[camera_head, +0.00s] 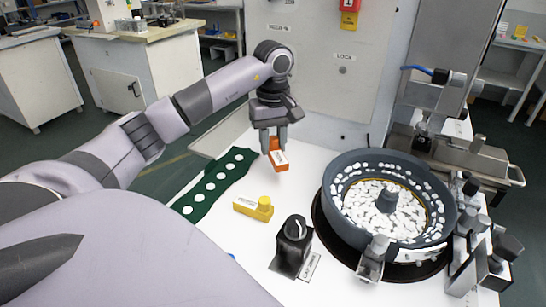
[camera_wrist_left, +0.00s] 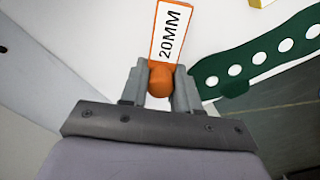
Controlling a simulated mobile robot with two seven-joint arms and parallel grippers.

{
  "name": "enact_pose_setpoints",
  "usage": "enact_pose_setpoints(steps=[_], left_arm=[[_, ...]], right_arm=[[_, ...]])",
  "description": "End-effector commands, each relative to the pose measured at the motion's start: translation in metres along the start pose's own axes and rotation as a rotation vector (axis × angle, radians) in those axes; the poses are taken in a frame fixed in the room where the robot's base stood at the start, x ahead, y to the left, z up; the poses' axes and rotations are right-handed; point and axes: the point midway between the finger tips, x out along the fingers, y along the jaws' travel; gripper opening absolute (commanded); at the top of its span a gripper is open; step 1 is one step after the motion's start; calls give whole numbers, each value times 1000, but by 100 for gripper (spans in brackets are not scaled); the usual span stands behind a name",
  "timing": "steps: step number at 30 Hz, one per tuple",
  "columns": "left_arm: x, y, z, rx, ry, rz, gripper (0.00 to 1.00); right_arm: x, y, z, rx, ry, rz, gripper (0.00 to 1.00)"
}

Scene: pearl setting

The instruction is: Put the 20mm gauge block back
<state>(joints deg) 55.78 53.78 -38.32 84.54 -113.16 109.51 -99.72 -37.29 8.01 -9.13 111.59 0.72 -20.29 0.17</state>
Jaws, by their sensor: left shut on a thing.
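The 20mm gauge block is orange with a white label (camera_wrist_left: 171,33) that reads 20MM in the left wrist view; it also shows in the head view (camera_head: 278,156). My left gripper (camera_wrist_left: 160,82) is shut on its rounded orange end. In the head view my left gripper (camera_head: 273,143) points down and holds the block near the back of the white table (camera_head: 290,190). I cannot tell whether the block touches the table. My right gripper is not in view.
A green strip with white round spots (camera_head: 212,184) lies left of the block. A dark stand (camera_head: 292,245) is nearer. A round bowl of white pieces (camera_head: 338,221) stands at right. A panel (camera_head: 310,75) rises behind.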

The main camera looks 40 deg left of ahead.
Motion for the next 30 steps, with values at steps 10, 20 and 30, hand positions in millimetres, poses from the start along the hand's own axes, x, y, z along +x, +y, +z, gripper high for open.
enact_pose_setpoints(steps=[10, 20, 30], left_arm=[[34, 0, 1, 0, -3, -2, 0], [45, 0, 0, 1, 0, 1, 0], [48, 0, 0, 0, -1, 0, 56]], right_arm=[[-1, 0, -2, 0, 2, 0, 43], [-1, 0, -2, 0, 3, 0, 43], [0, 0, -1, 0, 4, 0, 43]])
